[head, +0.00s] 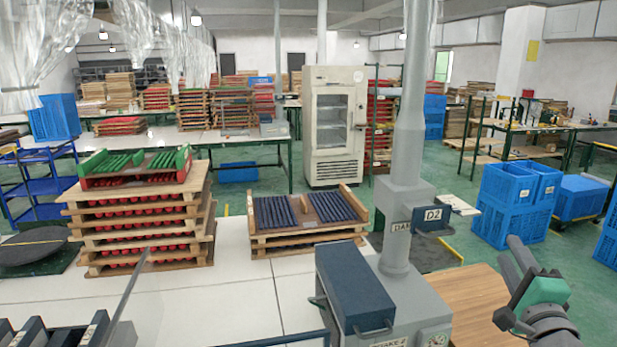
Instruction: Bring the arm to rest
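My arm (555,325) comes up from the bottom right corner, dark grey with a teal-green part. What seems to be my gripper (516,258) is at its upper end, dark and pointing up and away over the green floor, right of the wooden tabletop. It is small and partly overlapped by the arm, so I cannot tell whether its fingers are apart. I see nothing held in it.
A grey machine with a post (405,200) and a blue box (354,286) stands left of the arm. A wooden tabletop (462,307) lies between them. Blue crates (510,205) stand behind the arm. Stacked trays (140,225) stand on the white table at left.

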